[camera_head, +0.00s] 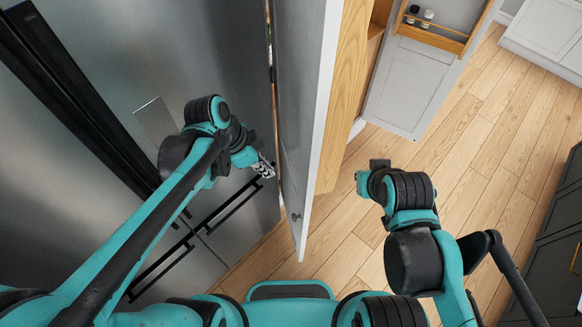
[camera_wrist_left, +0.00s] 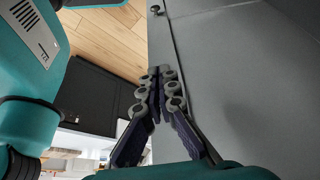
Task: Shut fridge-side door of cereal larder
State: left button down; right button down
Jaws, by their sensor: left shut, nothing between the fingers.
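The fridge-side door (camera_head: 297,90) of the larder stands open beside the fridge, its grey face towards the fridge and its white edge towards me. A small knob (camera_head: 295,217) sits near its lower free corner. My left gripper (camera_head: 270,170) is in the gap between fridge and door, shut and empty, close to the door's grey face. In the left wrist view the closed fingertips (camera_wrist_left: 161,72) lie in front of the grey door panel (camera_wrist_left: 245,75); contact is unclear. My right gripper (camera_head: 362,182) hangs over the floor right of the door; its fingers are not clear.
The steel fridge (camera_head: 100,130) with long dark handles fills the left. The wooden larder body (camera_head: 340,100) is behind the door. The other larder door (camera_head: 408,88), with a wooden rack (camera_head: 435,35), stands open at the right. Wooden floor (camera_head: 470,150) is clear; dark cabinets (camera_head: 555,240) stand far right.

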pick_arm(q)
jog(key=b, duration=0.2)
send_near(303, 187)
notch_tip(303, 187, down, 5)
jog(key=a, duration=0.2)
jog(key=shift+w+d+r, duration=0.1)
jog(key=shift+w+d, duration=0.05)
jog(key=shift+d, duration=0.7)
jog(key=shift+w+d+r, duration=0.1)
jog(key=shift+w+d, duration=0.1)
jog(key=shift+d, duration=0.65)
jog(key=shift+d, duration=0.1)
